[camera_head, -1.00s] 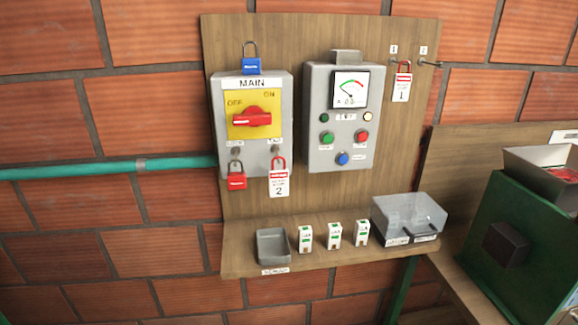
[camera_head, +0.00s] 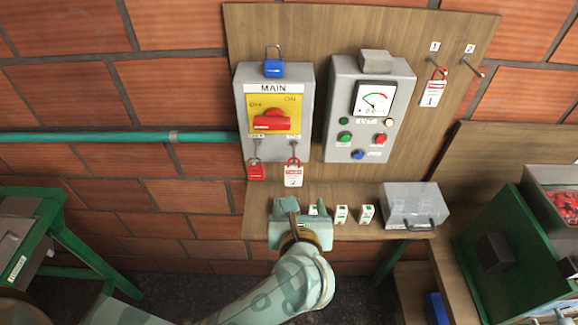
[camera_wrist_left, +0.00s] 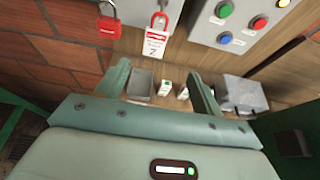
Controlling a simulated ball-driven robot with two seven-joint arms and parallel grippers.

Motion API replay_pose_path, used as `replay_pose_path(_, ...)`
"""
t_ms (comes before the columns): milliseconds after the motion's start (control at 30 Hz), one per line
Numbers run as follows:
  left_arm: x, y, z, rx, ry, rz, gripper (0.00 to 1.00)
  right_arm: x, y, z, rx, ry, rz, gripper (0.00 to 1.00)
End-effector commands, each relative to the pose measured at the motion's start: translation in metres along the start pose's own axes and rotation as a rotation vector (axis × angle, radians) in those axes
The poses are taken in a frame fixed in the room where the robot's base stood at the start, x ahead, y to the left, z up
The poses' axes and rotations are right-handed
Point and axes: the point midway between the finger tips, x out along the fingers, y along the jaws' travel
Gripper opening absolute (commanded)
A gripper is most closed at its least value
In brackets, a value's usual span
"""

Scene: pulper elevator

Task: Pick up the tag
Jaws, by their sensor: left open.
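A white tag with a red top, numbered 2 (camera_head: 293,178), hangs below the right side of the MAIN switch box; it also shows in the left wrist view (camera_wrist_left: 155,43). A second tag, numbered 1 (camera_head: 433,93), hangs from the hook marked 1 at the upper right of the board. My left gripper (camera_head: 300,207) is open and empty, below tag 2 and in front of the shelf. In the left wrist view, tag 2 is above and beyond the gap between the fingers (camera_wrist_left: 161,82). My right gripper is not in view.
A red padlock (camera_head: 255,171) hangs left of tag 2, and a blue padlock (camera_head: 274,69) sits on top of the MAIN box (camera_head: 242,105). Hook 2 (camera_head: 473,72) is bare.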

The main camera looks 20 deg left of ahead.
Motion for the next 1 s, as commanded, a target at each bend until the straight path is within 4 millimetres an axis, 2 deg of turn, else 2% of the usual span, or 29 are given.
replay_pose_path(100,0.033,0.001,-0.006,0.004,-0.006,0.004,0.67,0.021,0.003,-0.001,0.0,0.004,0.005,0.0)
replay_pose_path(300,0.079,0.002,-0.005,0.006,-0.005,0.005,0.67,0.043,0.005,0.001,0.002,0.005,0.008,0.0)
replay_pose_path(567,0.103,0.004,0.0,0.008,-0.005,0.006,0.67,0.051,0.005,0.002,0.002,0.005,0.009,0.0)
replay_pose_path(733,0.129,0.011,0.011,0.01,-0.008,0.007,0.67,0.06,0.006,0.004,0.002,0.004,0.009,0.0)
replay_pose_path(800,0.14,0.011,0.007,0.01,-0.006,0.006,0.67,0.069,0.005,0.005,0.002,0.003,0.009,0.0)
replay_pose_path(1000,0.149,0.011,0.01,0.009,-0.004,0.005,0.67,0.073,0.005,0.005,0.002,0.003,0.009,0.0)
